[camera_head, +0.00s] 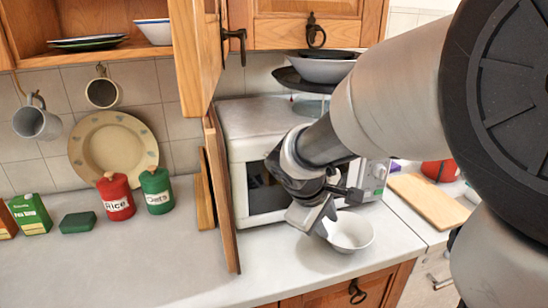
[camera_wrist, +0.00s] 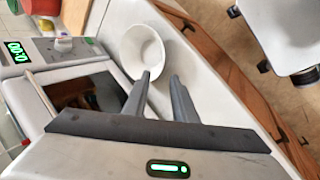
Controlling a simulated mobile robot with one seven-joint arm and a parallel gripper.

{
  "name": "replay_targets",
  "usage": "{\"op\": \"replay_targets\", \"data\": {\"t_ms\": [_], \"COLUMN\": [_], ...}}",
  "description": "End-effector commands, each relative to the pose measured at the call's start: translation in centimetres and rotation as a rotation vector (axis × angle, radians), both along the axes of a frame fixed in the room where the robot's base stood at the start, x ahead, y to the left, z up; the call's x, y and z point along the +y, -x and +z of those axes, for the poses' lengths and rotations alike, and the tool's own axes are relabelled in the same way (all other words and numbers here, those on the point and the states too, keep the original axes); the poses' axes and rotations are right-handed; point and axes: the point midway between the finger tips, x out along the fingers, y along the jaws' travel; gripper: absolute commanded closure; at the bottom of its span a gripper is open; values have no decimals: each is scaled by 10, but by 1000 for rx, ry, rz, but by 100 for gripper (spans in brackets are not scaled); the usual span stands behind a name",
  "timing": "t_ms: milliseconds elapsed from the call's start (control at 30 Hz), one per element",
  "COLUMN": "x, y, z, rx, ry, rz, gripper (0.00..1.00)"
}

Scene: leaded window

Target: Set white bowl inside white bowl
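A white bowl (camera_head: 357,240) sits upright on the counter in front of the microwave. It also shows in the wrist view (camera_wrist: 142,45), empty. My gripper (camera_head: 322,226) is low at the bowl's left side. In the wrist view my gripper (camera_wrist: 160,76) has its two fingers apart with nothing held between them. One fingertip overlaps the bowl's near rim and the other lies just outside it. I cannot tell whether they touch it. Another whitish bowl (camera_head: 322,70) sits on top of the microwave, with dark dishes around it. A white bowl with a blue rim (camera_head: 155,32) stands in the open cupboard.
The microwave (camera_head: 262,125) stands behind my gripper, and a brown wooden panel (camera_head: 222,200) stands upright to its left. An open cupboard door (camera_head: 195,55) juts out above. Red and green canisters (camera_head: 116,198) stand left. The front left counter is clear.

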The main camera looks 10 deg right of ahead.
Motion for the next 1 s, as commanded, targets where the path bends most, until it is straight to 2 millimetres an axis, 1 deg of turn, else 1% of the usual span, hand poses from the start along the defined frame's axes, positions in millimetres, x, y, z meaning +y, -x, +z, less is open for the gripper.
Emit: {"op": "replay_targets", "data": {"t_ms": [33,200,300,400,600,667,800,900,1000], "x": [-6,-19,-26,-31,-35,-37,-43,-48,-51], "y": [-3,-16,-23,-28,-33,-34,-40,-45,-47], "z": [-14,-46,-62,-73,-83,-90,-111,-121,-125], "rx": [6,5,4,3,1,2,4,1,0], "ry": [2,1,0,0,-2,-1,0,-1,-1], "rz": [-2,-3,-3,-2,-2,-2,-2,-4,-3], "gripper": [75,75,75,75,75,75,75,75,75]}}
